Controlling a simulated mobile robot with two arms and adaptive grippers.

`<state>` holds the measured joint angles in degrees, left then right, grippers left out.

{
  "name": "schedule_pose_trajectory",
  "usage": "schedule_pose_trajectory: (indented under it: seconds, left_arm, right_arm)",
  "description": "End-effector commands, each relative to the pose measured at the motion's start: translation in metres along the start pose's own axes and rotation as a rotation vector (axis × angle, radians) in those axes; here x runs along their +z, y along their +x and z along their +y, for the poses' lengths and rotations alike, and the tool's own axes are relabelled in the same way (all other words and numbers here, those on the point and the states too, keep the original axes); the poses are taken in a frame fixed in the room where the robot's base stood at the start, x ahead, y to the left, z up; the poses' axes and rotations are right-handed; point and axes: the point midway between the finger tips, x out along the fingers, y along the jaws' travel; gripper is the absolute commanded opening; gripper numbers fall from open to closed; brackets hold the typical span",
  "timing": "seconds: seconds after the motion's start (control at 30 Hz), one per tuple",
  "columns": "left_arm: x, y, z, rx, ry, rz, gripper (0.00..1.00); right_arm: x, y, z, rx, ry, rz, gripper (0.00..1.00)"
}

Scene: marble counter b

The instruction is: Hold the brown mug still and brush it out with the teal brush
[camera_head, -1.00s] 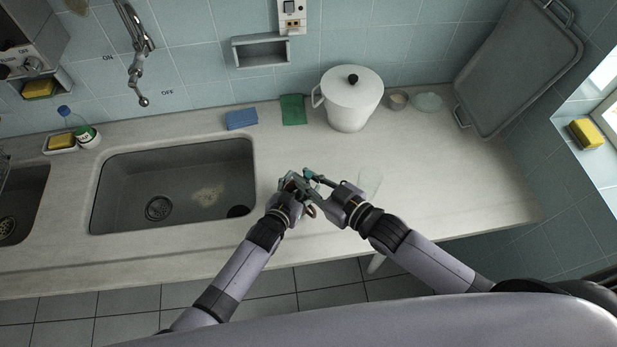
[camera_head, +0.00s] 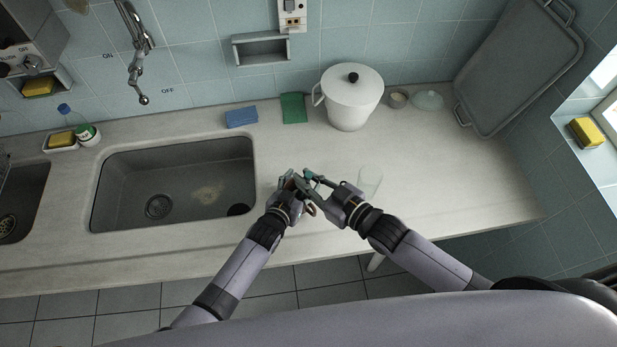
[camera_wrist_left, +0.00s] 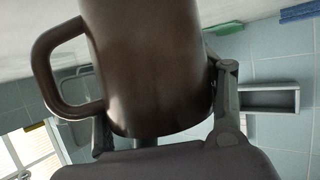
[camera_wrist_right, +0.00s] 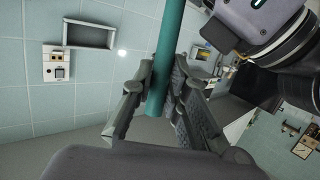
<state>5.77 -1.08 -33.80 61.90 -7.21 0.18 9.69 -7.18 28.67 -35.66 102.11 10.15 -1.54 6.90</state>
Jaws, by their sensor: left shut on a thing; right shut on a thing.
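The brown mug (camera_wrist_left: 150,70) fills the middle of the left wrist view, its handle (camera_wrist_left: 42,70) to the left. My left gripper (camera_head: 290,186) is shut on the mug's body, a finger on each side. In the head view the mug is almost wholly hidden by the grippers. My right gripper (camera_head: 316,182) is shut on the teal brush (camera_wrist_right: 166,60), whose shaft passes between its fingers in the right wrist view. A bit of teal (camera_head: 311,174) shows at the right gripper in the head view. The grippers are close together above the counter. The bristles and mug's inside are hidden.
The sink (camera_head: 175,146) is left of the grippers. A clear glass (camera_head: 370,178) stands just right of my right gripper. A white lidded pot (camera_head: 348,102), green cloth (camera_head: 293,108) and blue sponge (camera_head: 241,118) are behind. The counter (camera_head: 450,185) to the right is free.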

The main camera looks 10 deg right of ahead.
Motion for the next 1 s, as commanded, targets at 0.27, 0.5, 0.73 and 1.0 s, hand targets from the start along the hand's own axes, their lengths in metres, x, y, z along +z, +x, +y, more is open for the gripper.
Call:
schedule_pose_trajectory:
  seconds: [0.27,0.5,0.73,1.0]
  left_arm:
    - [-0.001,0.000,0.000,0.000,0.000,0.001,0.25]
    - [-0.001,0.000,0.000,0.000,0.000,0.001,0.25]
    - [-0.001,0.000,0.000,0.000,0.000,0.001,0.25]
    - [-0.001,0.000,0.000,0.000,0.000,0.002,0.25]
  right_arm:
    - [0.003,0.001,0.000,0.000,0.000,0.000,0.00]
    - [0.004,-0.004,0.006,0.000,-0.001,-0.001,0.00]
    - [0.004,-0.004,0.010,0.000,-0.001,0.000,0.00]
    - [0.003,0.002,0.012,0.000,0.000,-0.001,0.00]
